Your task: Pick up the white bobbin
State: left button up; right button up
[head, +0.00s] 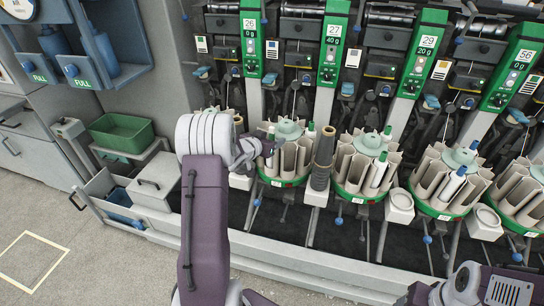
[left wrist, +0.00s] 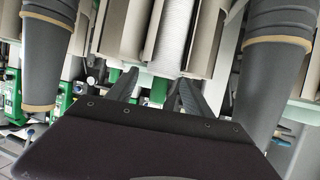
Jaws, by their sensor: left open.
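My left gripper (head: 264,148) is at the left side of the first round magazine (head: 285,182), which has a green rim and grey tubular pockets. In the left wrist view its two dark fingers (left wrist: 157,90) are apart, with a gap between them. A white bobbin (left wrist: 170,35) stands upright in a pocket just beyond and above that gap; I see no finger closed on it. In the head view a white bobbin with a green tip (head: 270,133) shows right by the gripper. My right gripper is out of view; only part of that arm shows at bottom right.
A dark cone (head: 323,160) stands right of the first magazine; dark cones flank the fingers in the wrist view (left wrist: 272,75). More magazines (head: 362,190) with white bobbins line the machine rightward. A green bin (head: 122,133) sits at left. The floor at lower left is clear.

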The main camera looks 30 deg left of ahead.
pick_arm(q)
jog(key=shift+w+f, duration=0.15)
jog(key=shift+w, duration=0.15)
jog(key=shift+s, duration=0.1)
jog(key=c, duration=1.1)
notch_tip(320, 180, up, 18)
jog(key=p, duration=0.8)
jog(key=shift+r, duration=0.2)
